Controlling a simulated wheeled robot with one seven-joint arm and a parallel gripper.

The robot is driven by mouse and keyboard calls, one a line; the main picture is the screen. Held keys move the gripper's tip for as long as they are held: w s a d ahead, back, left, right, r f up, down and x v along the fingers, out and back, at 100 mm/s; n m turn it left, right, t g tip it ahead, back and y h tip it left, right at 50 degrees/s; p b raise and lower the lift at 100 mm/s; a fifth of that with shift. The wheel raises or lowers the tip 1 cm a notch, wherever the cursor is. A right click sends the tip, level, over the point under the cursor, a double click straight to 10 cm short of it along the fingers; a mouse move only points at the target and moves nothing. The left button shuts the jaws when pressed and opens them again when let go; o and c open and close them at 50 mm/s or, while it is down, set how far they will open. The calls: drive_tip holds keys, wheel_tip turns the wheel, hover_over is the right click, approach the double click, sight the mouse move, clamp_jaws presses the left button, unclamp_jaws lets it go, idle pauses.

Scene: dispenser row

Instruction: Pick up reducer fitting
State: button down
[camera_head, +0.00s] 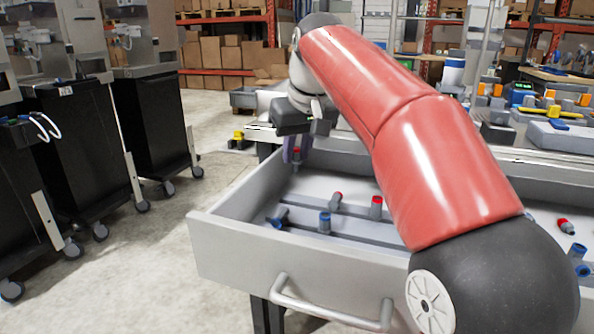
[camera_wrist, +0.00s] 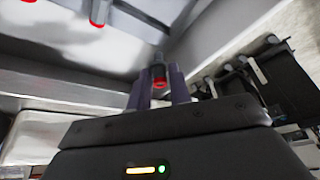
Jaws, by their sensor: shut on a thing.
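A reducer fitting (camera_wrist: 159,76), dark grey with a red ring at its end, is held between the fingers of my gripper (camera_wrist: 160,86) in the wrist view. In the head view the held fitting (camera_head: 296,154) hangs beside the purple-grey fingers of my gripper (camera_head: 291,151), inside the back left corner of the open drawer (camera_head: 220,232). The gripper is shut on it. Whether the fitting touches the drawer floor cannot be told. My red arm hides much of the drawer's right side.
Several other fittings lie or stand in the drawer, among them red-topped ones (camera_head: 376,207) and a blue-topped one (camera_head: 325,223). Grey dividers cross the drawer floor. Black wheeled cabinets (camera_head: 150,120) stand on the left. Clear floor lies between them and the drawer.

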sight(297, 149)
wheel_tip(297, 149, up, 9)
drive_tip(key=p, duration=0.3)
drive_tip(key=shift+r+p, duration=0.2)
drive_tip(key=shift+p, duration=0.1)
drive_tip(key=shift+f+b, duration=0.1)
drive_tip(key=shift+b, duration=0.4)
drive_tip(key=shift+r, duration=0.9)
